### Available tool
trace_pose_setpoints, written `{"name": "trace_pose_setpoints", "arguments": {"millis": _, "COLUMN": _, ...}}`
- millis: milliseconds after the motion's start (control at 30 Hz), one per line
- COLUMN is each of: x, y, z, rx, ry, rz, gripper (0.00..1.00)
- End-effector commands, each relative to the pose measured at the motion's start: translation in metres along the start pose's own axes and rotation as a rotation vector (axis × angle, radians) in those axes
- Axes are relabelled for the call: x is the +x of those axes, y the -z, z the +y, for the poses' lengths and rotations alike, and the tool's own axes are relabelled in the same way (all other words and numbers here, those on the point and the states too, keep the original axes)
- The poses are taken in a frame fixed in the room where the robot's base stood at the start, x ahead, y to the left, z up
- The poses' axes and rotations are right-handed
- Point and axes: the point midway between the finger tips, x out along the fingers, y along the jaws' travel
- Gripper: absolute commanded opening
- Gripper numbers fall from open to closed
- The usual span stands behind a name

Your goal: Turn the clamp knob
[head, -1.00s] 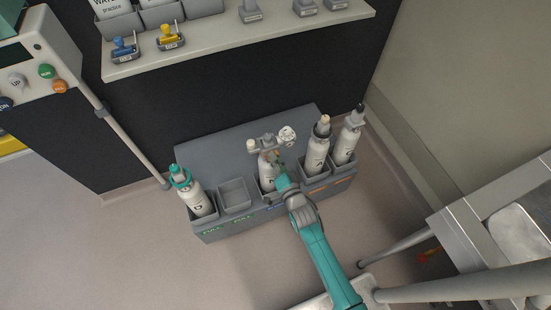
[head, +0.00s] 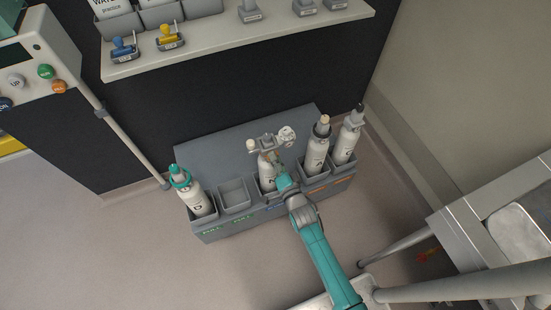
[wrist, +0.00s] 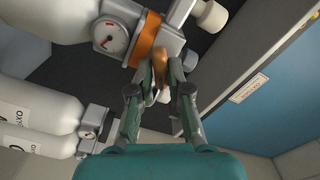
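The clamp knob (wrist: 162,74), a small orange-brown piece, shows in the wrist view just below an orange clamp band (wrist: 148,38). The band sits around a grey valve block with a round gauge (wrist: 109,37). My gripper (wrist: 162,82) has one finger on each side of the knob. The fingers are close together, but I cannot tell whether both touch it. In the head view, my gripper (head: 273,165) reaches the top of the middle cylinder (head: 266,181), below its grey valve fitting (head: 266,144). The knob is too small to make out there.
The grey rack (head: 188,151) also holds a teal-topped cylinder (head: 197,198) at left and two cylinders (head: 315,156) at right. One socket (head: 235,195) is empty. A shelf (head: 225,47) is above; a metal stretcher frame (head: 460,236) stands at right.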

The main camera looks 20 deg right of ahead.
Motion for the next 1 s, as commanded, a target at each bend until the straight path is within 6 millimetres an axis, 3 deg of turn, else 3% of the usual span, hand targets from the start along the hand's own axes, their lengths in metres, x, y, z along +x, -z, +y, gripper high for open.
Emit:
{"name": "trace_pose_setpoints", "arguments": {"millis": 467, "x": -0.006, "y": 0.0, "z": 0.0, "rx": -0.001, "ry": 0.0, "rz": 0.0, "gripper": 0.39}}
{"name": "trace_pose_setpoints", "arguments": {"millis": 1000, "x": -0.095, "y": 0.0, "z": 0.001, "rx": -0.001, "ry": -0.001, "rz": -0.001, "gripper": 0.39}}
